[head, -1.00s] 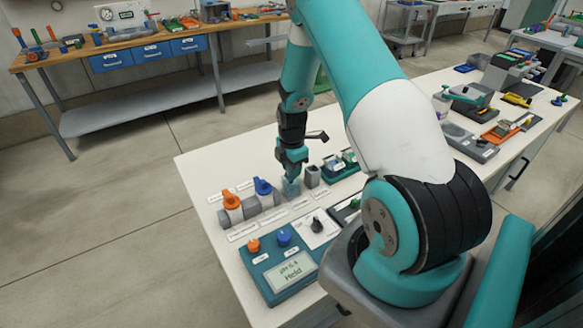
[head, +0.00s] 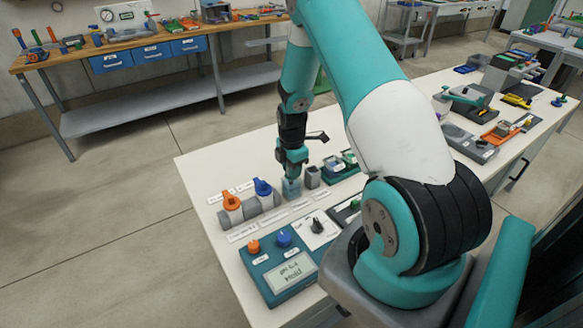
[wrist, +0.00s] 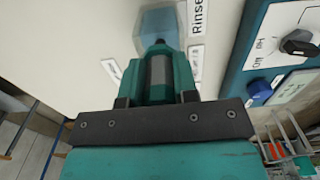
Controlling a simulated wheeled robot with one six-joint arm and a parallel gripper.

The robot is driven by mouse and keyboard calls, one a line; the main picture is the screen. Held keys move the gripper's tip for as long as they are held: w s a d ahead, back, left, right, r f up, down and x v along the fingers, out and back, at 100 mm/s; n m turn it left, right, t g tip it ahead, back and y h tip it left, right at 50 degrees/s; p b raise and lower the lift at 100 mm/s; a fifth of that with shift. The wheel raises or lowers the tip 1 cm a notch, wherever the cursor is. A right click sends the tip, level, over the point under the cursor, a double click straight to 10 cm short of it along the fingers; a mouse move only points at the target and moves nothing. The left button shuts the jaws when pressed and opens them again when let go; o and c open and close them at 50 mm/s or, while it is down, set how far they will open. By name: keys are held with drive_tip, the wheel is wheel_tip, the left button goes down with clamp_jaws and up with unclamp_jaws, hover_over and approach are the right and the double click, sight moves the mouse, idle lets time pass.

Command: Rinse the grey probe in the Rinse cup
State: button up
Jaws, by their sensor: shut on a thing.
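My gripper (head: 292,170) is shut on the grey probe (wrist: 159,72), seen between the teal fingers in the wrist view. The Rinse cup (head: 291,188) is a small pale-blue, see-through cup on the white bench, right under my gripper in the head view. It also shows beyond the fingers in the wrist view (wrist: 158,22), beside a "Rinse" label (wrist: 197,18). The probe's lower end is hidden in the head view, so I cannot tell whether it is inside the cup.
A grey holder (head: 313,177) stands close to the right of the cup. A teal meter box (head: 285,270) with knobs and a display lies in front. A green-topped tray (head: 342,170) is further right.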

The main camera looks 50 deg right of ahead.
idle(0.3)
drive_tip(key=shift+r+p, duration=0.65)
drive_tip(key=shift+r, duration=0.1)
drive_tip(key=shift+f+b, duration=0.6)
drive_tip(key=shift+f, duration=0.2)
drive_tip(key=shift+r+p, duration=3.05)
drive_tip(key=shift+r, duration=1.25)
